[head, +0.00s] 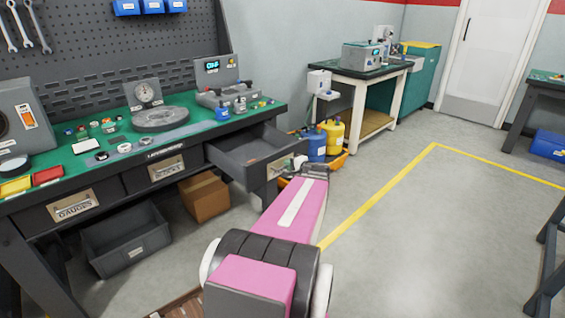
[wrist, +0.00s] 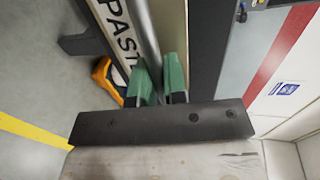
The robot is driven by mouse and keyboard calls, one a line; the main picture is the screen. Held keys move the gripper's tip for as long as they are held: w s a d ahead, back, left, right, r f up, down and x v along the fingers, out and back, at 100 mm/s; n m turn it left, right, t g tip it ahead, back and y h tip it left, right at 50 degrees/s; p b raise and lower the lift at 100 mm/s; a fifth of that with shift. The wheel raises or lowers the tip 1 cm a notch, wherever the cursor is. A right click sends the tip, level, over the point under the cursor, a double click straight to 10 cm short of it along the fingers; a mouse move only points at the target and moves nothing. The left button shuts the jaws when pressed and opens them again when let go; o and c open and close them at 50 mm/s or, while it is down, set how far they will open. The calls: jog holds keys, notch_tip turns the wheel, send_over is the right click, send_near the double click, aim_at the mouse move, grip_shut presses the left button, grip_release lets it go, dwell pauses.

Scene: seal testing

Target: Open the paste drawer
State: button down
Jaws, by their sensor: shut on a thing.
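The paste drawer (head: 246,149) is at the right end of the workbench in the head view. It stands pulled out, and its grey inside shows from above and looks empty. Its front label, reading "PAST" in part, fills the upper middle of the wrist view (wrist: 122,30). My gripper (head: 314,170) is at the drawer front. In the wrist view its green fingertips (wrist: 161,85) are close together on both sides of a pale, bar-like handle (wrist: 148,35) beside the label. The exact contact is partly hidden by the fingers.
The workbench (head: 190,128) holds gauges and small parts. A cardboard box (head: 205,196) and a grey bin (head: 125,240) sit below it. Blue (head: 313,143) and yellow (head: 333,134) containers stand behind the drawer.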

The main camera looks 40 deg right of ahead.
jog(key=shift+s, duration=0.4)
jog(key=c, duration=1.2)
grip_release()
jog(key=v, duration=1)
jog(key=shift+s, duration=0.35)
jog(key=shift+d, duration=0.15)
